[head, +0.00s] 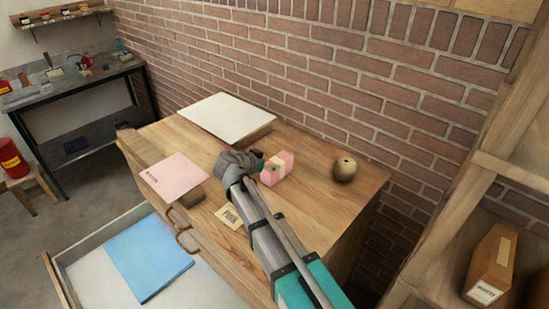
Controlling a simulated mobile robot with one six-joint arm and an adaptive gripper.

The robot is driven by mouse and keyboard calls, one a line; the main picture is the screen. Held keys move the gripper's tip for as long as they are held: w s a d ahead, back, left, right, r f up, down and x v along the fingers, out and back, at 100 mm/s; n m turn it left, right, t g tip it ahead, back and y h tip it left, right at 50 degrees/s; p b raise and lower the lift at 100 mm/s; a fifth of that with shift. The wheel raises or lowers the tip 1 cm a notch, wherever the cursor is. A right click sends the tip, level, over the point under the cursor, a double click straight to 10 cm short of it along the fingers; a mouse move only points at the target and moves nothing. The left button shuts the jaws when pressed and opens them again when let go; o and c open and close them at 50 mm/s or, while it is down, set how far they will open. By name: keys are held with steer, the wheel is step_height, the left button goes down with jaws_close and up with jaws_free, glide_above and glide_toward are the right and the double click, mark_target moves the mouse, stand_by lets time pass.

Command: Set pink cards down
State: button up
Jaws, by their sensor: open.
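A small pink block with a pale band (278,168), which looks like a banded stack of pink cards, sits on the wooden cabinet top (310,205). My gripper (262,166) is open at the block's left end, its teal fingertip close against it. I cannot tell whether they touch, and the far finger is partly hidden. A flat pink sheet or plate (170,176) with small dark lettering is at the left of the top. A cream label (229,216), apparently reading PINK, lies near the front edge.
A white board (226,117) lies at the back. A round wooden knob-like object (345,169) stands right of the block. An open drawer (75,275) below holds a blue sheet (148,257). A shelf unit (440,240) at the right holds a labelled box (491,263).

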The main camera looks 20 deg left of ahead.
steer(key=p+v, duration=0.3)
steer(key=v, duration=0.4)
steer(key=shift+s, duration=0.1)
stand_by(0.5)
